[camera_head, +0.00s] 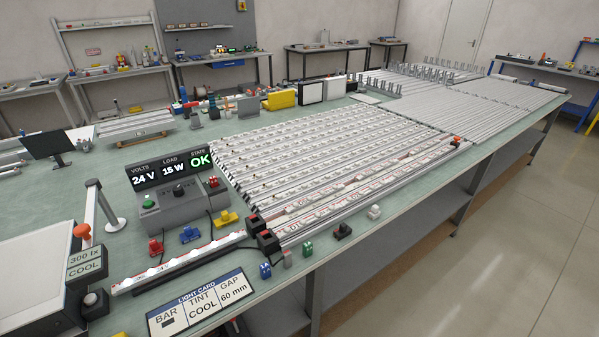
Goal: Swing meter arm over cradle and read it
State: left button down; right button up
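A grey post with a slanting silver arm (92,213) stands at the left front and looks like the meter arm. Its lower end is near a round silver foot (116,225). An orange knob (82,231) is beside it. A small display (87,262) reads "300 lx COOL" next to a large pale panel box (30,278). A white light bar (180,268) lies in a long low holder, likely the cradle, with red clips at its right end. The arm appears left of the bar, not over it. Neither of my grippers is in view.
A power box (172,190) reads 24 V, 15 W, OK. A light card (201,303) reads BAR, COOL, 60 mm. Rows of light bars (330,165) fill the middle of the green bench. Small coloured clips (190,234) lie around the holder. A black monitor (48,145) stands at left.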

aim_at(87, 267)
jog(key=u, duration=1.6)
